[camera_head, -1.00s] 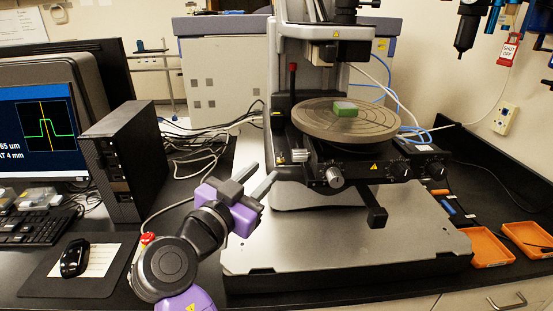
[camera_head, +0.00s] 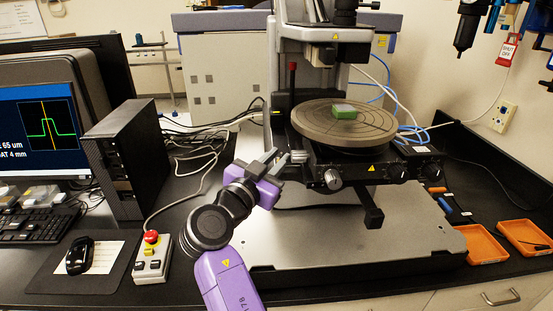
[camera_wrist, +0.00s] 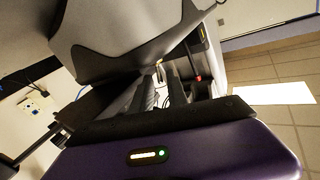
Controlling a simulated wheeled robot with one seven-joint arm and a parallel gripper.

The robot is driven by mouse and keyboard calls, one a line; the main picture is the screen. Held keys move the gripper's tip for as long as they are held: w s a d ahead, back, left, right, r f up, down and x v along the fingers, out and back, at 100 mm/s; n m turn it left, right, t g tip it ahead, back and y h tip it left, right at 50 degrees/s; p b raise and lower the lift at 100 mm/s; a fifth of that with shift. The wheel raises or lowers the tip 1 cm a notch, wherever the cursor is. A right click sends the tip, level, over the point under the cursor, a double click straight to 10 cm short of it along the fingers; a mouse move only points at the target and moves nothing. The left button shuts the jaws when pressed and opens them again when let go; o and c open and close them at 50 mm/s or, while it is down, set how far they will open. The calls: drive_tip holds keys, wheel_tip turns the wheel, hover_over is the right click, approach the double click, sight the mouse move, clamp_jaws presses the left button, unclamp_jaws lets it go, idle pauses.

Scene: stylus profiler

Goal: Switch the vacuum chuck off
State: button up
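The round grey chuck (camera_head: 320,123) is on the profiler stage, with a small green-edged sample (camera_head: 344,112) lying on it. A small silver fitting (camera_head: 299,157) sits at the left side of the stage, below the disc. I cannot tell whether it is the vacuum switch, or how it is set. My gripper (camera_head: 276,157) is close to the left of this fitting; I cannot tell whether they touch. In the wrist view my gripper (camera_wrist: 163,92) has its two dark fingers apart, with a gap between them and nothing visibly held.
A control box with a red button (camera_head: 151,237) stands left of my arm. The computer tower (camera_head: 125,158) is farther left. Control knobs (camera_head: 332,178) line the stage front. Orange trays (camera_head: 480,245) lie at the right. Loose cables run behind my gripper.

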clamp_jaws()
drive_tip(key=shift+r, duration=0.15)
drive_tip(key=shift+w+r+n+g+y+p, duration=0.2)
drive_tip(key=shift+r+n+g+y+p, duration=0.15)
drive_tip(key=shift+n+g+p, duration=0.45)
drive_tip(key=g+p, duration=0.1)
drive_tip(key=p, duration=0.1)
drive_tip(key=shift+w+r+g+y+p, duration=0.3)
drive_tip(key=shift+w+g+y, duration=0.05)
drive_tip(key=shift+w+g, duration=0.05)
drive_tip(key=g+p, duration=0.1)
drive_tip(key=w+n+g+p, duration=0.1)
drive_tip(key=shift+r+n+g+y, duration=0.1)
drive_tip(key=shift+n+g+y, duration=0.2)
drive_tip(key=shift+g, duration=0.1)
drive_tip(key=shift+w+n+g+p, duration=0.25)
drive_tip(key=shift+n+g+p, duration=0.15)
drive_tip(key=shift+g+p, duration=0.4)
drive_tip(key=shift+o, duration=1.9)
unclamp_jaws()
